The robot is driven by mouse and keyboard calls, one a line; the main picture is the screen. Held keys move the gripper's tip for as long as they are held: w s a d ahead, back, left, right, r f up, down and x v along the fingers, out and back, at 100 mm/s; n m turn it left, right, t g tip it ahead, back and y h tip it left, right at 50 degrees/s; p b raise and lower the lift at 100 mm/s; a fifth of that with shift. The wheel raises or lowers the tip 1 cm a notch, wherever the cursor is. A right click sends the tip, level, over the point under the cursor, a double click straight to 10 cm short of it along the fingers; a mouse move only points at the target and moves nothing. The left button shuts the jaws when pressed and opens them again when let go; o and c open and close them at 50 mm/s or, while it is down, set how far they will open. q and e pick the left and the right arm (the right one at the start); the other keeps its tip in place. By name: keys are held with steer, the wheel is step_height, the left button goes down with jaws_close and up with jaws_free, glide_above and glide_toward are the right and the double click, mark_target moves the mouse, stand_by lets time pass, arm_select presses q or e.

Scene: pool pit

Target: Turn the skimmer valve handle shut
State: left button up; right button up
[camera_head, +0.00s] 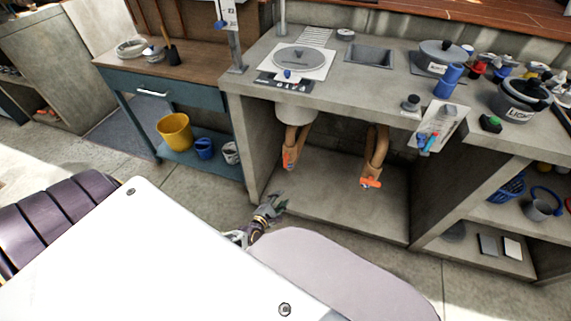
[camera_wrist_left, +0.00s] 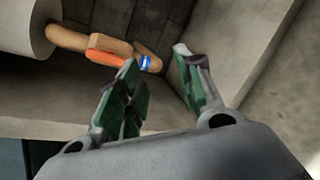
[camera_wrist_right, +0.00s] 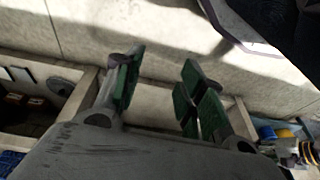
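Two brown pipes with orange valve handles hang under the counter in the head view. The left handle (camera_head: 287,160) is on the pipe below a white basin; the right handle (camera_head: 371,182) sticks out sideways. I cannot read which is the skimmer's. My left gripper (camera_head: 272,205) is in front of the opening, low and apart from both handles. In the left wrist view the gripper (camera_wrist_left: 157,62) is open and empty, with an orange handle (camera_wrist_left: 105,56) and a blue-and-white tag (camera_wrist_left: 145,63) beyond its fingers. My right gripper (camera_wrist_right: 157,72) is open and empty over the floor, outside the head view.
The counter (camera_head: 390,85) has a concrete wall on each side of the opening. A yellow bucket (camera_head: 174,131) stands on the low shelf at left. Pots and tools crowd the counter's right side. The floor inside the opening (camera_head: 345,215) is clear.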

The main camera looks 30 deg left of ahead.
arm_select(q)
steer(key=w+a+r+n+t+y+b, duration=0.2)
steer(key=w+a+r+n+y+b, duration=0.1)
steer(key=n, duration=0.9)
steer(key=shift+a+r+y+b, duration=0.4)
steer(key=shift+a+r+b, duration=0.3)
steer(key=shift+r, duration=0.45)
arm_select(e)
step_height(320, 180, up, 9)
steer(key=a, duration=0.1)
steer(key=shift+s+y, duration=0.3)
steer(key=shift+s, duration=0.1)
arm_select(q)
steer(key=shift+w, duration=0.15)
arm_select(e)
steer(key=shift+f, duration=0.1)
